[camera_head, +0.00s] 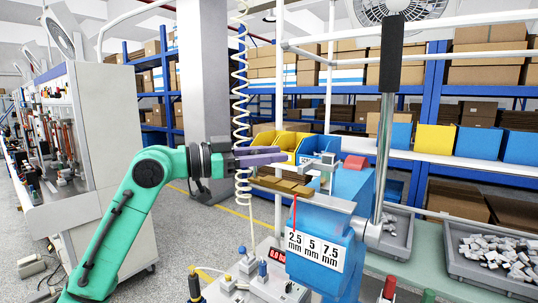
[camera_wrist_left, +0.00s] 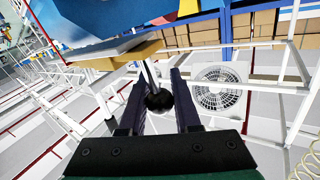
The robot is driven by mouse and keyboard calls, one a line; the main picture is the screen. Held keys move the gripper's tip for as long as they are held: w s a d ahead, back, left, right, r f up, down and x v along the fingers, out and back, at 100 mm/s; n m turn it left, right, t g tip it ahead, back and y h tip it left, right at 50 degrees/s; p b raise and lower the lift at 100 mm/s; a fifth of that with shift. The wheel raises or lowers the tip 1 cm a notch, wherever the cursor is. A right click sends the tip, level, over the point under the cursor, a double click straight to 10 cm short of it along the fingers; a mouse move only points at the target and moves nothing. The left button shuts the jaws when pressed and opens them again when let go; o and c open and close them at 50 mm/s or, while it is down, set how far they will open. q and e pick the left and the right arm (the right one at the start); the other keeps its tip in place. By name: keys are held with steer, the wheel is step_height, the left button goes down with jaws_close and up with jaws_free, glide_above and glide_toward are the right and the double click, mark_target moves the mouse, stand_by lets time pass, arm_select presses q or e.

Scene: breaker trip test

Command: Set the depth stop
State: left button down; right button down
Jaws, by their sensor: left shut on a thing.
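The blue press (camera_head: 330,265) carries a white scale plate (camera_head: 315,250) marked 2.5, 5 and 7.5 mm. A thin red pointer (camera_head: 294,212) hangs over the scale, above the 2.5 mark. My left gripper (camera_head: 282,154), with purple fingers, reaches in from the left at the press's upper left side. In the left wrist view, its fingers are shut on a black ball knob (camera_wrist_left: 160,101) on a thin metal rod (camera_wrist_left: 149,72), which runs up toward the press. The knob cannot be made out in the head view. My right gripper is not in view.
A tall lever with a black grip (camera_head: 391,55) stands at the press's right. A brass-coloured bar (camera_head: 282,186) lies just below my left fingers. A coiled cable (camera_head: 241,90) hangs close behind the gripper. Grey trays with small parts (camera_head: 500,250) stand at right.

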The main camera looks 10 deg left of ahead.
arm_select(q)
steer(key=d, duration=0.1)
steer(key=s+d, duration=0.1)
steer(key=d, duration=0.1)
steer(key=shift+s+r, duration=0.1)
steer(key=shift+s, duration=0.05)
steer(key=c, duration=0.6)
jaws_free()
steer(key=shift+d, duration=0.15)
